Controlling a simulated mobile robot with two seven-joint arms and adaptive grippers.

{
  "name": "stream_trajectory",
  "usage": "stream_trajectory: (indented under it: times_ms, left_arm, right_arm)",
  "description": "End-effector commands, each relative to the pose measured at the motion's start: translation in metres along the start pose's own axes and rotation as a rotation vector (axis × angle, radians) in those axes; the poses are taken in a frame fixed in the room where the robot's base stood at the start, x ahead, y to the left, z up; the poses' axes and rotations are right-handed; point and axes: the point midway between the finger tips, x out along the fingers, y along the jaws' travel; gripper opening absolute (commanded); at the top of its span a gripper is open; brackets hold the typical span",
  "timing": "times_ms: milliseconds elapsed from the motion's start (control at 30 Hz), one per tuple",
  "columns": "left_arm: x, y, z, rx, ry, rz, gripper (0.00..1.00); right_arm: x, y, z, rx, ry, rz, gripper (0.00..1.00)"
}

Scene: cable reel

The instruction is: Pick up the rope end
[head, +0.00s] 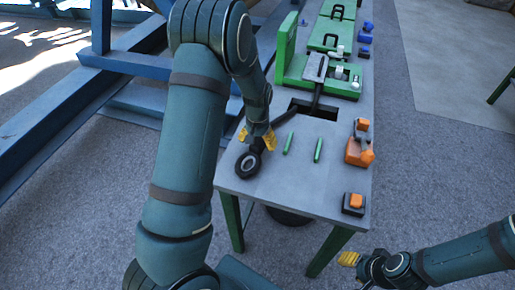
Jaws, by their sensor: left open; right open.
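A black rope end with a thick ring-shaped eye (248,164) lies on the near left corner of the grey table (290,185). A dark length runs from the ring up and right toward a rectangular opening in the tabletop. My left gripper (257,137) is open, with its yellow fingertips pointing down over the dark length just behind the ring. The fingertips appear on either side of it; I cannot tell whether they touch it. My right gripper (349,259) is open at the lower right, off the table's near edge, away from the rope; its yellow fingertips are only partly visible.
Two green sticks (303,147) lie mid-table. An orange tool (359,146) and an orange-topped black block (354,203) stand along the right edge. A green fixture (292,62) with a grey lever stands farther back. Blue beams (70,120) are at left.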

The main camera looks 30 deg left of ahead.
Motion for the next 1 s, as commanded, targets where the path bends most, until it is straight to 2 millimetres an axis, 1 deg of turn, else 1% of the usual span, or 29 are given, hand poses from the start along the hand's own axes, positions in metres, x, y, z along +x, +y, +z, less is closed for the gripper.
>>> stream_trajectory:
  times_ms: [33,133,200,400,467,500,567,600,633,1000]
  left_arm:
    - [0.011,0.0,-0.001,-0.001,-0.002,-0.001,0.78]
    - [0.022,-0.001,-0.001,0.0,-0.001,-0.001,0.78]
    - [0.025,0.0,-0.001,0.001,0.0,-0.001,0.78]
    - [0.024,0.0,-0.001,0.0,0.001,-0.001,0.79]
    - [0.024,0.0,-0.001,0.0,0.001,-0.001,0.57]
    - [0.024,0.0,-0.001,0.0,0.001,-0.001,0.43]
    - [0.024,0.0,-0.001,0.0,0.001,-0.001,0.22]
    - [0.024,0.0,-0.001,0.0,0.001,-0.001,0.08]
    - [0.024,0.0,-0.001,0.0,0.001,-0.001,0.0]
    - [0.023,0.0,-0.001,0.0,0.003,-0.001,0.0]
  right_arm:
    - [0.004,0.002,0.0,0.0,0.002,0.0,0.47]
    - [0.007,0.003,-0.001,0.0,0.003,0.0,0.47]
    - [0.007,0.003,-0.001,0.0,0.004,0.0,0.47]
    - [0.006,0.002,-0.001,0.0,0.004,0.0,0.47]
    - [0.006,0.002,-0.001,0.0,0.004,0.0,0.47]
    - [0.006,0.002,-0.001,0.0,0.004,0.0,0.47]
    - [0.006,0.002,-0.001,0.0,0.004,0.0,0.47]
    - [0.006,0.002,-0.001,0.0,0.004,0.0,0.47]
    - [0.006,0.002,-0.001,0.0,0.004,0.0,0.47]
    - [0.006,0.002,-0.001,0.0,0.004,0.0,0.47]
